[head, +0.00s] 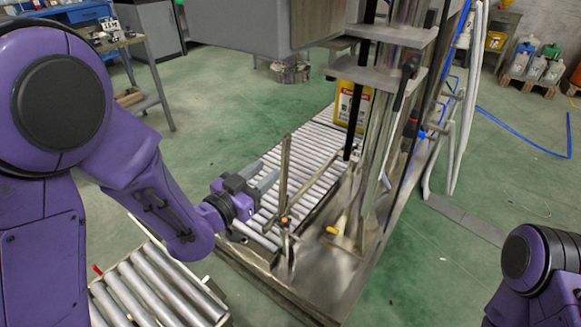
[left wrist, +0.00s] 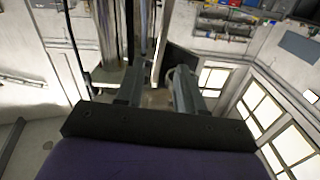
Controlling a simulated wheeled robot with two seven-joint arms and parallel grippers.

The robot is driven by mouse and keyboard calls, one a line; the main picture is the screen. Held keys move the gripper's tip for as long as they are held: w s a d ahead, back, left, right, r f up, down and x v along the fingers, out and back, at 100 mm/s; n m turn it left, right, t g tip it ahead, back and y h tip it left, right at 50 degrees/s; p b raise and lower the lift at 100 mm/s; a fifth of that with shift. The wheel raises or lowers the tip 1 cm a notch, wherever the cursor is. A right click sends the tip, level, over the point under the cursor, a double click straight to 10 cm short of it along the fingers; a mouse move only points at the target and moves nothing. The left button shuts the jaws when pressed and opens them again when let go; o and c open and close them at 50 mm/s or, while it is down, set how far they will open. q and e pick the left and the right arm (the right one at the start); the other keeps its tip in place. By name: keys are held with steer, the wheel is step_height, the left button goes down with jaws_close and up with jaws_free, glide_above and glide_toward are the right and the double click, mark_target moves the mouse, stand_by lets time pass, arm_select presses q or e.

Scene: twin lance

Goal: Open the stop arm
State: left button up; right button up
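A thin bar, which looks like the stop arm (head: 311,186), slants over the roller conveyor (head: 308,158) from an orange-tipped pivot near the front end. An upright flat metal bar (head: 284,170) stands beside that pivot. My left gripper (head: 268,181) is over the conveyor's left side, pointing right, close to the upright bar; contact cannot be told. In the left wrist view its two fingers (left wrist: 158,88) are apart, with upright metal parts showing beyond and between them. My right arm enters at the lower right of the head view, but its gripper is out of frame.
A yellow container (head: 350,106) stands at the conveyor's far end. A tall metal frame (head: 376,150) rises right of the rollers. A separate roller section (head: 150,290) lies at lower left. Hoses and green floor are at the right.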

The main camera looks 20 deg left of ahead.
mark_target(282, 156)
arm_select(q)
steer(key=x, duration=1)
steer(key=shift+w+d+r+p, duration=0.1)
steer(key=shift+w+p, duration=0.1)
steer(key=shift+p, duration=0.15)
jaws_close()
